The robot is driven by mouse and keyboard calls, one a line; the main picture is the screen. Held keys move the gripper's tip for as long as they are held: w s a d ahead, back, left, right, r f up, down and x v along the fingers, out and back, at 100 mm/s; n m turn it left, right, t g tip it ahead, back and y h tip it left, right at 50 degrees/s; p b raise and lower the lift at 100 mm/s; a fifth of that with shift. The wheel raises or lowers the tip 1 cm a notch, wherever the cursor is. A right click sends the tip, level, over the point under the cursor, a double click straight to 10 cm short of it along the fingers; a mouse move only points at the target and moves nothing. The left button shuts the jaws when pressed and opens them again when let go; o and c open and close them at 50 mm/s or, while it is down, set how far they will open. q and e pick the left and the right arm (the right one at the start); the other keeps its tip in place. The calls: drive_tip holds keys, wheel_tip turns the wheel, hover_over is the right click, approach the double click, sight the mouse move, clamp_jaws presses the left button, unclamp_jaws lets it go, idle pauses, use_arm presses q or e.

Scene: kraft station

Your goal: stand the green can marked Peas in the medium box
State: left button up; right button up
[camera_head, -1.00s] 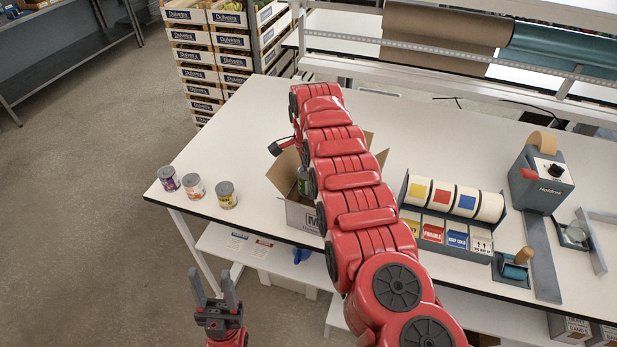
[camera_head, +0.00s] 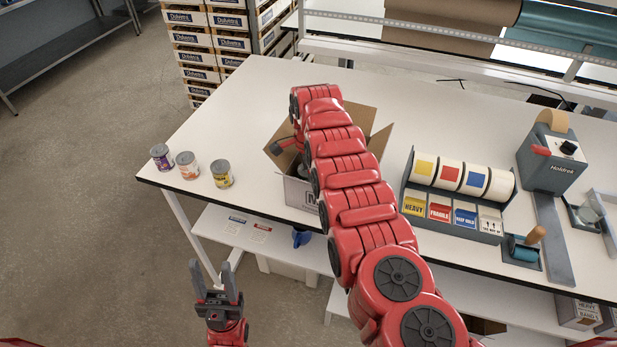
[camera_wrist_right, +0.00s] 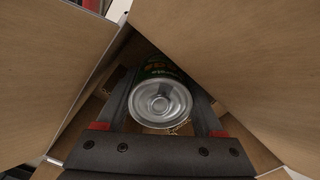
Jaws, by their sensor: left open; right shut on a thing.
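The green can (camera_wrist_right: 160,98) shows end-on in the right wrist view, with its silver end toward the camera. My right gripper (camera_wrist_right: 165,90) is shut on it, one finger on each side, down between the cardboard walls of the medium box. The medium box (camera_head: 299,193) stands open on the table in the head view, flaps spread. My right arm covers much of it, and the can and right fingers are hidden there. I cannot tell whether the can touches the box floor. My left gripper (camera_head: 215,283) is open and empty in front of the table's left end.
Three other cans, purple (camera_head: 162,156), orange (camera_head: 187,165) and yellow (camera_head: 221,174), stand at the table's left edge. A label dispenser (camera_head: 455,205) and a tape machine (camera_head: 550,165) stand to the right. The table (camera_head: 225,120) is clear behind the cans.

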drive_tip(key=shift+f, duration=0.1)
drive_tip(key=o, duration=1.5)
drive_tip(key=shift+o, duration=0.2)
drive_tip(key=shift+r+p, duration=0.8)
drive_tip(key=shift+r, duration=3.2)
drive_tip(key=shift+r+p, duration=0.55)
drive_tip(key=shift+r, duration=0.95)
wheel_tip(320, 180, up, 5)
drive_tip(key=p, duration=0.3)
